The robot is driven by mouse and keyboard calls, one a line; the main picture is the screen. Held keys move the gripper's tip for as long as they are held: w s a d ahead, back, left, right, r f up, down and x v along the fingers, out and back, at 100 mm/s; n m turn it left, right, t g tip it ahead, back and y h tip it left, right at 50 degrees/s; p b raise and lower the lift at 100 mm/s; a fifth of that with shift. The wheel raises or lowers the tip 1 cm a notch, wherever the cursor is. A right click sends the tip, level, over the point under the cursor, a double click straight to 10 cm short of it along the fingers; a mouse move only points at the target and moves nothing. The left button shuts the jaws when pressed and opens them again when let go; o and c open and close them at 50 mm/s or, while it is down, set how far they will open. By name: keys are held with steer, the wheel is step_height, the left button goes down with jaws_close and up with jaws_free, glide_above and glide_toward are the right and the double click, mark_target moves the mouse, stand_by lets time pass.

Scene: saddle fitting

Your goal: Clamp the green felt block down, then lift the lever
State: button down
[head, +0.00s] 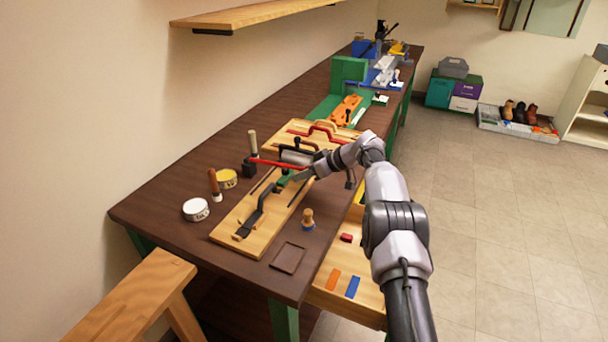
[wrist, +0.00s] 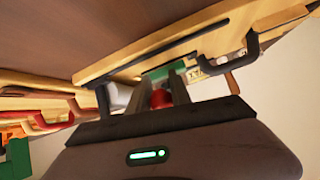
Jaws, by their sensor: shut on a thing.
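A wooden board (head: 262,222) lies at the near end of the dark bench and carries black fittings, including a curved black handle (head: 258,208). The green felt block (head: 285,181) shows small near the board's far end; green also shows beyond my fingers in the wrist view (wrist: 166,71). A red lever (head: 277,163) slants across above the board's far end. My gripper (head: 313,169) is beside the lever's right end. In the wrist view my gripper (wrist: 160,88) is shut on a red, round-ended part (wrist: 160,98), apparently the lever's. The fingers partly hide the contact and the block's seating.
A second board with red handles (head: 318,132) stands just beyond. An open drawer (head: 330,300) sticks out at the front.

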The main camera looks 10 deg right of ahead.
steer(key=c, duration=1.5)
jaws_free()
steer(key=shift+a, duration=0.25)
steer(key=shift+o, duration=1)
steer(key=shift+w+a, duration=0.15)
steer(key=shift+a, duration=0.1)
steer(key=shift+d+r, duration=0.2)
steer(key=shift+d, duration=0.25)
steer(key=p+v, duration=0.4)
steer(key=v, duration=1.3)
steer(key=shift+a, duration=0.15)
